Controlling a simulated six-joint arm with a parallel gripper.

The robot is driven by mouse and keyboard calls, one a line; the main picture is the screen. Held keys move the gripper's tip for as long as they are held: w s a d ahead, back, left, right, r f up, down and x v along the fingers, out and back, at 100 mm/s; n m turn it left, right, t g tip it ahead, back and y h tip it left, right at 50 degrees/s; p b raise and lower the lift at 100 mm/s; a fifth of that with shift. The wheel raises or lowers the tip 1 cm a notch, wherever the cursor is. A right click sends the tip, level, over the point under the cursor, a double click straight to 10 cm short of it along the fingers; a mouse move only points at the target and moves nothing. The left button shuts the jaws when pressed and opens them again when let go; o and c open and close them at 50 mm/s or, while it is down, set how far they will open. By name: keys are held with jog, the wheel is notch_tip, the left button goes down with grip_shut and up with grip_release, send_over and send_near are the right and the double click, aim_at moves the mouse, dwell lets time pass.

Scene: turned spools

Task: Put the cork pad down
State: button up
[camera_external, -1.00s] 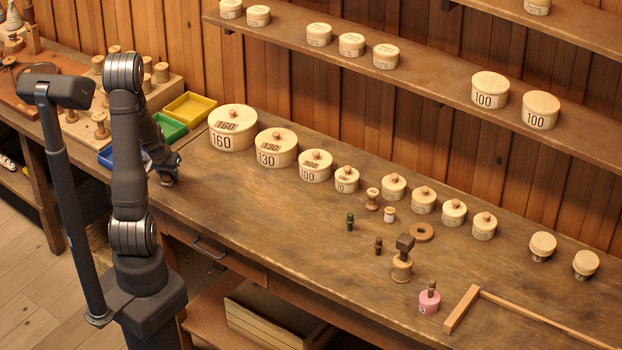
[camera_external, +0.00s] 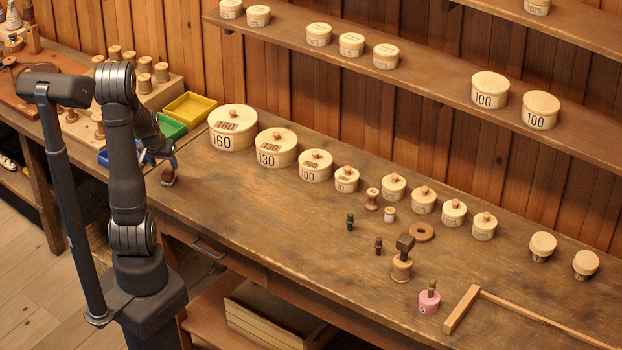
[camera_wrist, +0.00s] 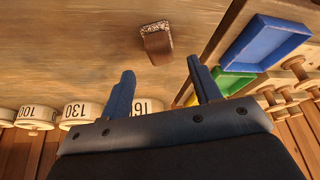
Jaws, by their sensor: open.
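The cork pad (camera_external: 168,178) is a small brown block at the left part of the bench top, near its front edge. In the wrist view the pad (camera_wrist: 158,45) shows a speckled cork edge and a brown body, resting on the wood beyond my fingertips. My gripper (camera_external: 172,158) is just above the pad in the external view. In the wrist view my gripper (camera_wrist: 160,68) has its two blue fingers spread apart with nothing between them.
A blue tray (camera_wrist: 268,40), a green tray (camera_external: 172,128) and a yellow tray (camera_external: 190,107) lie close behind. Round numbered boxes, such as the 160 box (camera_external: 233,130), line the bench to the right. The bench right of the pad is clear.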

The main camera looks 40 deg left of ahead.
aim_at(167, 171)
jog(key=shift+v, duration=2.8)
jog(key=shift+f, duration=0.1)
jog(key=shift+x, duration=6.05)
